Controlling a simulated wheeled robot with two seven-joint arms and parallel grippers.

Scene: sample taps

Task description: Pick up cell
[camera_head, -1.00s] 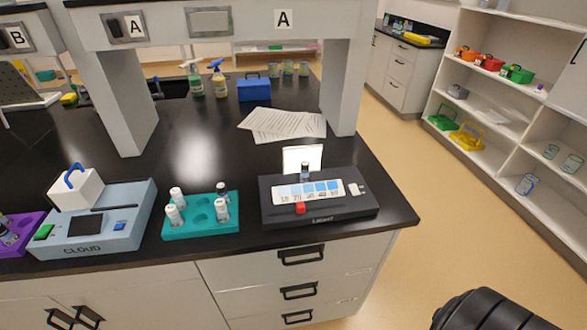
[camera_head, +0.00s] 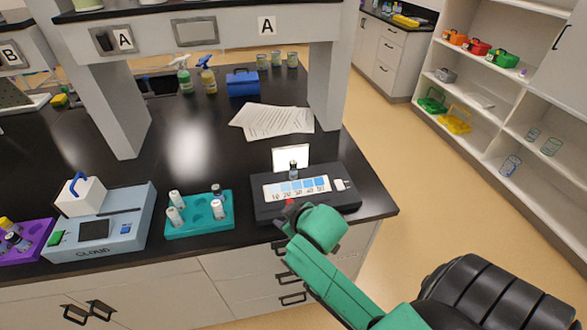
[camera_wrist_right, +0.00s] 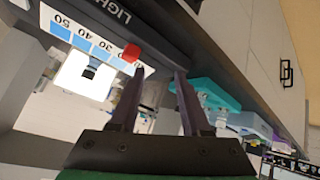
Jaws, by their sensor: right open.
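A small dark-capped vial (camera_head: 293,170), which looks like the cell, stands upright on the black LIGHT meter (camera_head: 343,202), in front of its lit white panel (camera_head: 291,156). The vial shows dark against the panel in the right wrist view (camera_wrist_right: 89,73). My right gripper (camera_wrist_right: 159,70) is open and empty at the meter's front edge, near a red knob (camera_wrist_right: 131,53); the vial is apart from the fingers. In the head view my green right wrist hides most of the gripper and part of the meter's front. My left gripper is not in view.
A teal rack (camera_head: 200,229) with several vials stands left of the meter, then the CLOUD device (camera_head: 130,222) and a purple rack (camera_head: 22,240). Papers (camera_head: 272,119) lie behind the meter. A shelf post (camera_head: 333,85) rises behind it at right.

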